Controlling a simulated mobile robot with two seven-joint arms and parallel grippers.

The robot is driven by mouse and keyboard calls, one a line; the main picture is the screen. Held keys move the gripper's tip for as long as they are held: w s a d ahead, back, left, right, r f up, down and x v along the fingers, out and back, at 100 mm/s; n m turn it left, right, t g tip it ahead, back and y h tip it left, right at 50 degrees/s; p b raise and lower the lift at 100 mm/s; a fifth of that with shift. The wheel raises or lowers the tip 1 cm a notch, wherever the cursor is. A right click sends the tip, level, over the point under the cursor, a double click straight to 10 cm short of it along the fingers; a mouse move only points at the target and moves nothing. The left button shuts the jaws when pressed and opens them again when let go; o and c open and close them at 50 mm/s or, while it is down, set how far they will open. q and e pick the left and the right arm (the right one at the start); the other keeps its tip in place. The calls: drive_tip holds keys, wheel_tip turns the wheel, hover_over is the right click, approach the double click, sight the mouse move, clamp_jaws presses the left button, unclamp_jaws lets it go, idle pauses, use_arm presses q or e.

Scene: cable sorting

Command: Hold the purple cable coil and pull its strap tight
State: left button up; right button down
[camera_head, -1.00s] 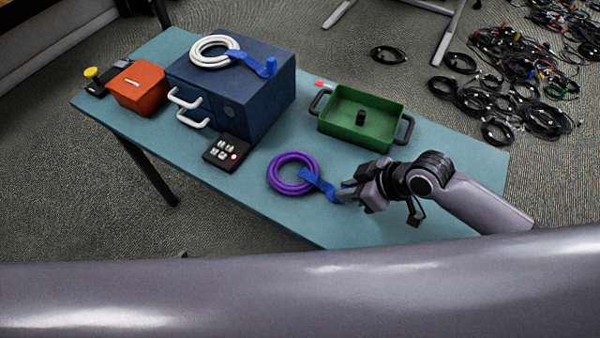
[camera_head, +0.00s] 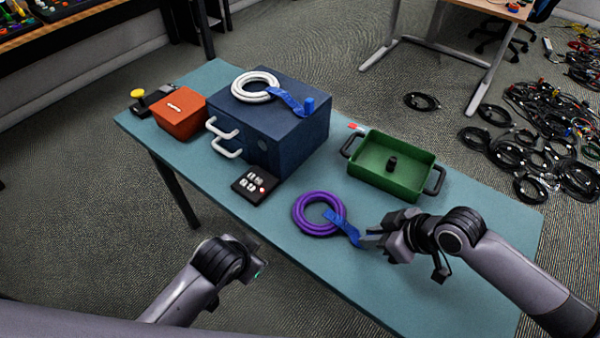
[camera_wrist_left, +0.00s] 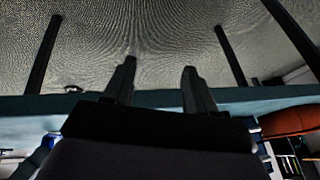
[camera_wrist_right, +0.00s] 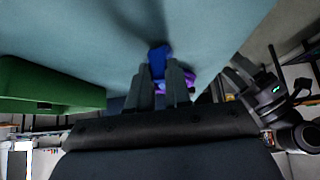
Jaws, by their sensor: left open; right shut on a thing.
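The purple cable coil (camera_head: 302,222) lies on the teal table, with a blue strap (camera_head: 342,228) running from its right side. My right gripper (camera_head: 372,238) is shut on the free end of the strap, at the coil's right. In the right wrist view the strap (camera_wrist_right: 158,60) shows between the fingers (camera_wrist_right: 160,80), with a little of the purple coil (camera_wrist_right: 190,78) behind them. My left gripper (camera_head: 262,268) is off the table's front edge, left of and apart from the coil. Its fingers (camera_wrist_left: 158,85) are open and empty in the left wrist view.
A green tray (camera_head: 425,160) with dark handles stands behind the coil. A blue drawer box (camera_head: 290,140) carries a white coil (camera_head: 240,88) with a blue strap. A black button panel (camera_head: 250,192) and a red-orange box (camera_head: 172,122) stand left. The table (camera_head: 290,250) is clear in front.

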sight(300, 210)
use_arm(q)
drive_tip(key=w+a+r+g+y, duration=0.2)
drive_tip(key=w+a+r+y, duration=0.15)
drive_tip(key=w+r, duration=0.3)
drive_tip(key=d+r+n, duration=0.1)
drive_tip(key=d, duration=0.1)
drive_tip(key=w+d+r+n+g, duration=0.1)
drive_tip(key=d+n, duration=0.1)
drive_tip(key=w+d+r+n, duration=0.1)
drive_tip(key=d+r, duration=0.1)
drive_tip(key=d, duration=0.1)
drive_tip(key=shift+w+g+h, duration=0.15)
drive_tip(key=shift+g+h, duration=0.15)
drive_tip(key=shift+h, duration=0.05)
drive_tip(key=w+d+r+n+g+h, duration=0.1)
drive_tip(key=d+r+n+g+h, duration=0.1)
drive_tip(key=d+r+n, duration=0.4)
drive_tip(key=shift+m, duration=0.4)
drive_tip(key=f, duration=1.2)
drive_tip(key=shift+w+d, duration=0.15)
drive_tip(key=shift+d, duration=0.25)
clamp_jaws()
